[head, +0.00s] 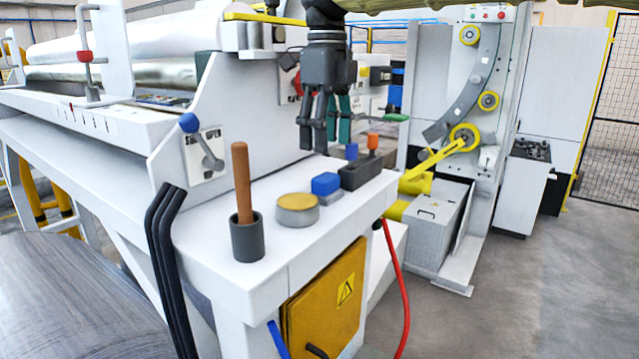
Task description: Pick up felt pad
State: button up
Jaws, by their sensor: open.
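The blue block (325,183) on a grey base, which looks most like the felt pad, lies on the white bench top (265,262). It sits between a round tin with a yellowish top and a dark holder. My gripper (313,148) points down above the back of the bench top, higher than the block and a little behind it in the picture. Its dark fingers are apart and nothing shows held between them. The block is in plain view and not touched by the gripper.
The round tin (297,209), a dark cup with a wooden handle (242,185) and the dark holder (361,174) with blue and orange tops stand nearby. A teal-handled tool (344,118) is close behind my gripper. The bench's front right corner is clear.

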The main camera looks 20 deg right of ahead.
aim_at(327, 176)
jog(key=s, duration=0.4)
jog(key=shift+a+f, duration=0.15)
jog(key=shift+f, duration=0.25)
jog(key=w+f, duration=0.1)
jog(key=w+f+p, duration=0.1)
jog(key=w+f, duration=0.1)
jog(key=shift+w+a+f, duration=0.1)
jog(key=shift+w+f, duration=0.1)
jog(key=shift+f, duration=0.1)
jog(key=f, duration=0.1)
jog(key=s+f+p, duration=0.1)
jog(key=shift+s+a+f, duration=0.15)
jog(key=shift+s+f, duration=0.25)
jog(key=shift+s, duration=0.25)
jog(key=shift+w+d+f, duration=0.35)
jog(key=shift+w+f, duration=0.05)
jog(key=shift+w, duration=0.1)
jog(key=shift+a+r, duration=0.15)
jog(key=shift+c, duration=1.2)
jog(key=shift+w, duration=0.1)
jog(key=c, duration=0.7)
grip_shut()
